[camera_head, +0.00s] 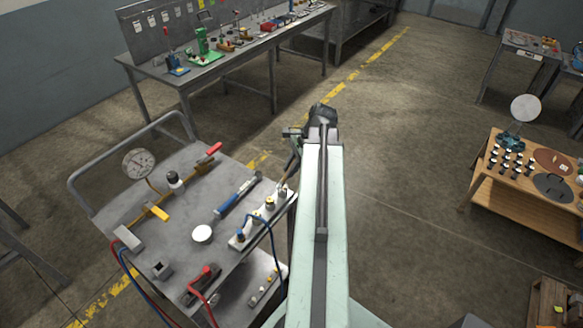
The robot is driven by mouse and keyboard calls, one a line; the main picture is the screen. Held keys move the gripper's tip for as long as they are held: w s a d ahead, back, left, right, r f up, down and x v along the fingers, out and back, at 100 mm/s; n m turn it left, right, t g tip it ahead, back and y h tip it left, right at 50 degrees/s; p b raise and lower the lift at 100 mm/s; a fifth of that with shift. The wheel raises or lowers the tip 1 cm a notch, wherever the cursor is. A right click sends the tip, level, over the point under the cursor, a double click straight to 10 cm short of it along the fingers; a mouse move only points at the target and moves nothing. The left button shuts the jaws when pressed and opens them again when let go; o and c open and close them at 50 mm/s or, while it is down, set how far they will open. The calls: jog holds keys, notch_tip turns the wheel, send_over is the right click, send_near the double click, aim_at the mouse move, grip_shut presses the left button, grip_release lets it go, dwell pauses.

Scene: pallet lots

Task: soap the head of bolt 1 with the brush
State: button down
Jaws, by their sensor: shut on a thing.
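A light metal block (248,232) with several brass and dark fittings or bolt heads in a row lies along the right edge of the grey cart. No label shows which one is bolt 1. My gripper (294,150) is above the far end of this block, at the end of my pale green arm. It is shut on a thin, dark, downward-pointing tool (290,174), which seems to be the brush. Its lower tip is close to the farthest fitting (282,190); I cannot tell whether they touch. My arm hides part of the area to the right.
The cart top (187,218) holds a pressure gauge (138,163), a blue-handled wrench (238,195), a white round dish (202,233), a small dark bottle (175,181) and hoses. A workbench (225,60) stands behind. The floor right of my arm is clear up to a wooden table (490,189).

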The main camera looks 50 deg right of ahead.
jog(key=shift+r, duration=0.15)
notch_tip(320, 180, up, 7)
jog(key=p, duration=0.7)
jog(key=shift+f, duration=0.2)
notch_tip(320, 180, down, 4)
jog(key=b, duration=0.4)
jog(key=shift+f+b, duration=0.2)
jog(key=shift+b, duration=0.1)
jog(key=shift+r, duration=0.25)
